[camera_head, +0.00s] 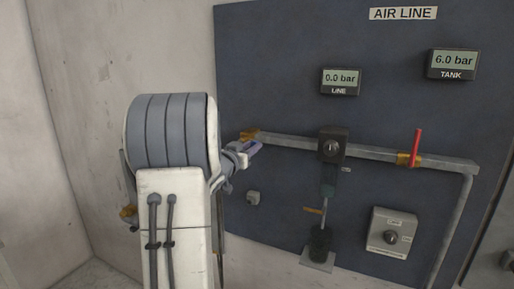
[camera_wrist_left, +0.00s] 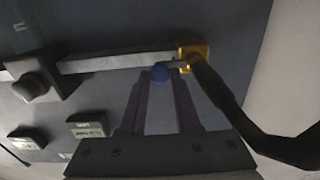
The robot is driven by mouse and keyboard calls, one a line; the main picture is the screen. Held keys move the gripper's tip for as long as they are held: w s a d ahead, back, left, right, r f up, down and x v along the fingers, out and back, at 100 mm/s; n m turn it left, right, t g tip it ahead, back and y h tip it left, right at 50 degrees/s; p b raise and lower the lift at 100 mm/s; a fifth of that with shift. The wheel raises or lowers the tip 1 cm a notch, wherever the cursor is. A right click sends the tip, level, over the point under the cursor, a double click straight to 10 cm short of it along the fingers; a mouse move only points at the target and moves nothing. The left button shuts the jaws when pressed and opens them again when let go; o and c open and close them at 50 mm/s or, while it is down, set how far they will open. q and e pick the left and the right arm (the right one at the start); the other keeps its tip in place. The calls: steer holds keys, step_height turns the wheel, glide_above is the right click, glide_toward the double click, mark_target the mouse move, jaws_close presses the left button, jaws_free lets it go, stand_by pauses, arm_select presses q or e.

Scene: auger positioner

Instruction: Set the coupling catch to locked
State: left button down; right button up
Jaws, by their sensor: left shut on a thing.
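The brass coupling (camera_head: 249,135) sits at the left end of the grey pipe on the blue panel, and it shows as a yellow block in the left wrist view (camera_wrist_left: 196,52). In the head view my left gripper (camera_head: 252,148) is at the pipe's left end, and the knob cannot be made out. The catch's markings are not visible. My right gripper is not in view.
A black hose (camera_wrist_left: 222,98) runs from the coupling. Along the pipe (camera_head: 290,142) are a black unit (camera_head: 333,145) and a red lever (camera_head: 416,147). The line display (camera_head: 341,81) reads 0.0 bar, the tank display (camera_head: 453,63) 6.0 bar. A knob box (camera_head: 385,248) is lower right.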

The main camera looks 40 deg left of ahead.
arm_select(q)
steer(key=shift+a, duration=0.15)
steer(key=c, duration=0.6)
jaws_free()
steer(key=shift+s+a, duration=0.1)
steer(key=shift+c, duration=0.2)
steer(key=shift+s+b, duration=0.35)
steer(key=shift+s, duration=0.2)
steer(key=b+v, duration=0.2)
steer(key=v, duration=0.7)
steer(key=shift+s+d+b, duration=0.15)
steer(key=shift+d+b, duration=0.15)
